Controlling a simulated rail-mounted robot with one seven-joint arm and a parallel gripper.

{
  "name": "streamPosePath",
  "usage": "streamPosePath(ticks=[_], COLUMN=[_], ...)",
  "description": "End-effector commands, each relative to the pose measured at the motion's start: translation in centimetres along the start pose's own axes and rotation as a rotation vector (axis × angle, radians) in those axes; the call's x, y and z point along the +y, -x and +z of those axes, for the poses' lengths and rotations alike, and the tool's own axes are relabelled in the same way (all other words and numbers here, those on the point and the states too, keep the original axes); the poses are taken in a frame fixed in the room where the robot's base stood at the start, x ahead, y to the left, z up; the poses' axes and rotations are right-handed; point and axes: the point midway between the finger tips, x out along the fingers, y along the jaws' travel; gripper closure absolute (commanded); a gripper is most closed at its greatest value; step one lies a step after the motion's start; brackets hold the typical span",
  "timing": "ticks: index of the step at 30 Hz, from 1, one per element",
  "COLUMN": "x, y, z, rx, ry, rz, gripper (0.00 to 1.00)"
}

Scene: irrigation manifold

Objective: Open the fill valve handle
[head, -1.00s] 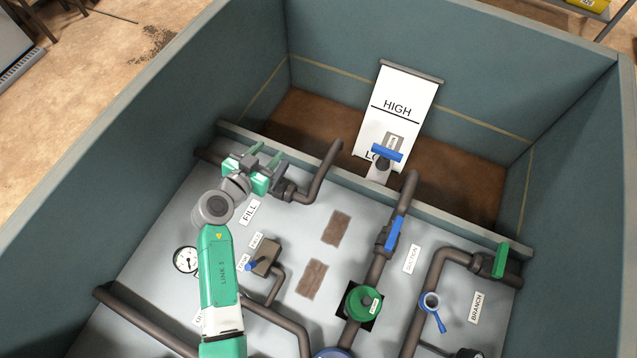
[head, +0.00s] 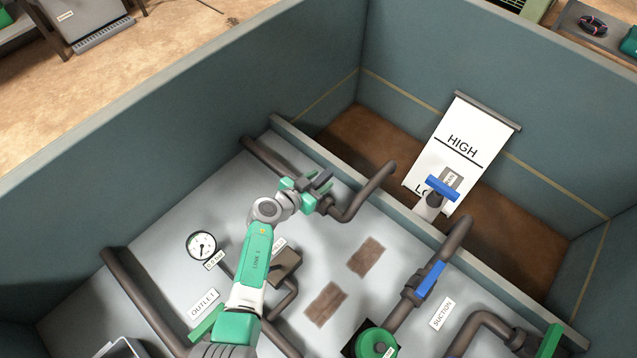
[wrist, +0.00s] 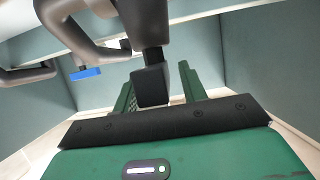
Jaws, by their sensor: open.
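The fill valve (head: 326,204) sits on the brown pipe at the panel's back edge, partly hidden by my gripper. My gripper (head: 316,183) is over it in the head view. In the wrist view, a black block-shaped handle (wrist: 153,84) hangs on a dark stem from the pipework, between the two green fingers of my gripper (wrist: 160,88). The jaws are open. The block appears nearer the left finger; whether it touches is unclear. A white label (head: 279,244) beside my arm is partly hidden and unreadable.
A brown pipe (head: 375,190) bends over the panel edge toward the sump. A blue handle (head: 442,188) stands before the HIGH/LOW board (head: 462,148). Another blue handle (head: 431,281) is on the suction pipe. A gauge (head: 201,246) lies left of my arm. Teal walls surround the panel.

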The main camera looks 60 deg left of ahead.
Motion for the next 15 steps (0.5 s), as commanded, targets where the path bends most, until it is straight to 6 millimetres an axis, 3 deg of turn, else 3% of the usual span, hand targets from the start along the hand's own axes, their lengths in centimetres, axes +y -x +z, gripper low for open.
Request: streamPosePath(ticks=[6,12,13,15], x=[0.03,0.03,0.03,0.03], y=[-0.06,-0.05,-0.04,-0.04], z=[-0.06,-0.06,-0.06,-0.07], rx=[0.0,0.0,0.0,0.0], ry=[-0.001,-0.001,-0.001,-0.001], rz=[0.0,0.001,0.001,0.0], gripper=[0.58,0.95,1.0,1.0])
